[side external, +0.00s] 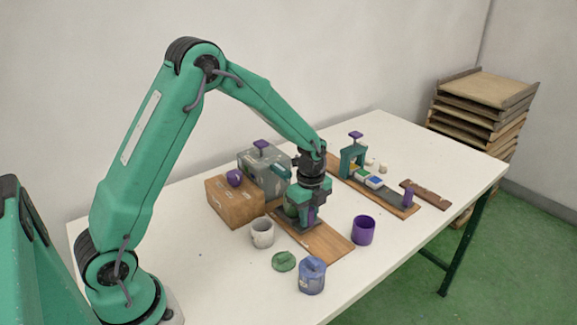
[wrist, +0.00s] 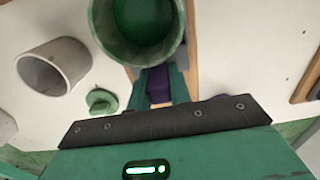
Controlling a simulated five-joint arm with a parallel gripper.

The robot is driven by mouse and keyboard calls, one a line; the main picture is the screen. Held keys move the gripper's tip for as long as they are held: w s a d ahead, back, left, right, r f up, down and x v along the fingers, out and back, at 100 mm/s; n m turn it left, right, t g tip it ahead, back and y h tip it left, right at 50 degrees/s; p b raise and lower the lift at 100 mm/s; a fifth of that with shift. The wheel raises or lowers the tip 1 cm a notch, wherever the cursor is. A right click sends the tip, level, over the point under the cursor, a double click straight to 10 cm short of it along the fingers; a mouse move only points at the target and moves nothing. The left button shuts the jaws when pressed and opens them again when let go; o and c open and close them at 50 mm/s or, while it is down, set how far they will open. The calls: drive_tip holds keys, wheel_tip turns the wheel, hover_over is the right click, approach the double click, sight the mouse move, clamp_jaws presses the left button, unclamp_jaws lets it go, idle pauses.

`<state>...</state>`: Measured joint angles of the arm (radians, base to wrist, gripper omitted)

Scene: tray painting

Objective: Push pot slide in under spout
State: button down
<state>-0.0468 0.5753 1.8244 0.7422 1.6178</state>
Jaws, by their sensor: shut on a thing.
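The pot slide is a dark carriage (side external: 303,225) on a wooden board (side external: 330,243), with a purple handle (side external: 310,214). A green pot (side external: 291,210) stands on it, partly hidden by my gripper; the wrist view shows the open pot (wrist: 140,30), green inside. My gripper (wrist: 158,85) is shut on the purple handle, just beside the pot. The grey dispenser box (side external: 262,178) with a purple knob stands behind, and a teal part (side external: 282,171), perhaps the spout, sticks out from it. I cannot tell whether the pot is exactly beneath it.
A wooden box (side external: 233,205) with a purple knob stands left of the slide. A pale cup (side external: 262,233), green lid (side external: 284,261), blue jar (side external: 312,276) and purple cup (side external: 363,230) stand close by. A second rail (side external: 395,202) with a green arch (side external: 353,160) lies behind right.

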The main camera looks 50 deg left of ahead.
drive_tip(key=shift+a, duration=2.05)
drive_tip(key=c, duration=1.3)
unclamp_jaws()
drive_tip(key=shift+r, duration=0.1)
wheel_tip(320, 180, up, 8)
drive_tip(key=shift+f, duration=0.15)
